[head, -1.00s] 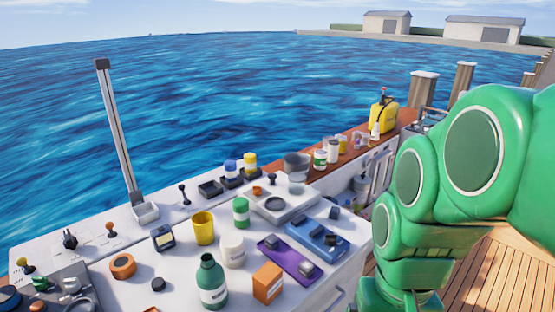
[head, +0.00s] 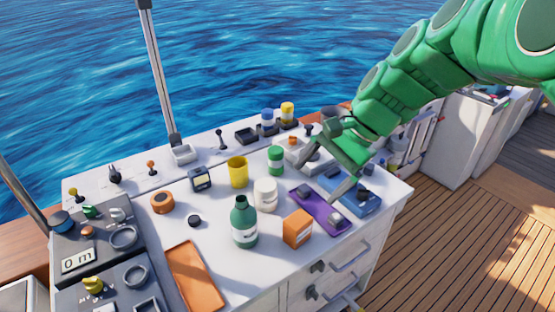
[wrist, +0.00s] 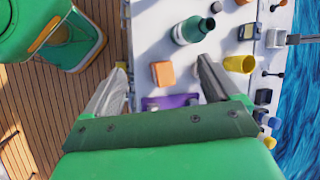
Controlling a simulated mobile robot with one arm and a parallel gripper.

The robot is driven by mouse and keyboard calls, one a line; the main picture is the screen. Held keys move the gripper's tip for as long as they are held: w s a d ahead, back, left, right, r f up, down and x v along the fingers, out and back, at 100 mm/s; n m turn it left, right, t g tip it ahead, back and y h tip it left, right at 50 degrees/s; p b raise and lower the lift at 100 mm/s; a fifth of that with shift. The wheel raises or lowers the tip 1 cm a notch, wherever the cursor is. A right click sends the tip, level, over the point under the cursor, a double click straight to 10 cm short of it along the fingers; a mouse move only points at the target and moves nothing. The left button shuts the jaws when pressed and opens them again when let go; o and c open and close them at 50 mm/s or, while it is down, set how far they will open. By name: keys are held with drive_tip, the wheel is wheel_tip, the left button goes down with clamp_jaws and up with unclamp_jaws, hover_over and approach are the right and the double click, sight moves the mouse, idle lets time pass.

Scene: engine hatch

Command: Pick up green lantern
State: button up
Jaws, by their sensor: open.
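No object that is clearly a lantern shows. A green can with a white band (head: 276,160) stands on the white counter, behind a white jar. A dark green bottle with a pale label (head: 244,226) stands nearer the counter's front; it also shows in the wrist view (wrist: 188,31). My gripper (head: 320,172) is open and empty above the right part of the counter, to the right of the green can and the bottle. In the wrist view my gripper (wrist: 162,66) has its fingers spread apart, with the orange box seen between them.
The white counter (head: 215,262) is crowded. An orange box (head: 297,229), a purple tray (head: 313,208), a blue tray (head: 360,199), a white jar (head: 265,196) and a yellow cup (head: 237,172) stand close together. A control panel (head: 95,245) is at left. Wooden deck (head: 420,260) lies open at right.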

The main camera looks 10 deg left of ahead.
drive_tip(key=w+a+f+m+t+y, duration=0.1)
drive_tip(key=w+a+m+y, duration=0.2)
drive_tip(key=w, duration=0.9)
drive_tip(key=w+a+f+m+t+y, duration=0.15)
drive_tip(key=w+a+m, duration=0.35)
drive_tip(key=w, duration=0.7)
drive_tip(key=w+a+f+m+t+y, duration=0.1)
drive_tip(key=w+a+f+m+y, duration=0.3)
drive_tip(key=w, duration=0.7)
drive_tip(key=m+h, duration=0.1)
approach(271, 155)
drive_tip(key=w+a+f, duration=0.3)
drive_tip(key=w, duration=0.1)
drive_tip(key=shift+s+x, duration=0.2)
drive_tip(key=shift+x, duration=1.65)
drive_tip(key=shift+s+x, duration=0.15)
drive_tip(key=shift+x, duration=1.7)
drive_tip(key=shift+f, duration=0.1)
drive_tip(key=c, duration=1.2)
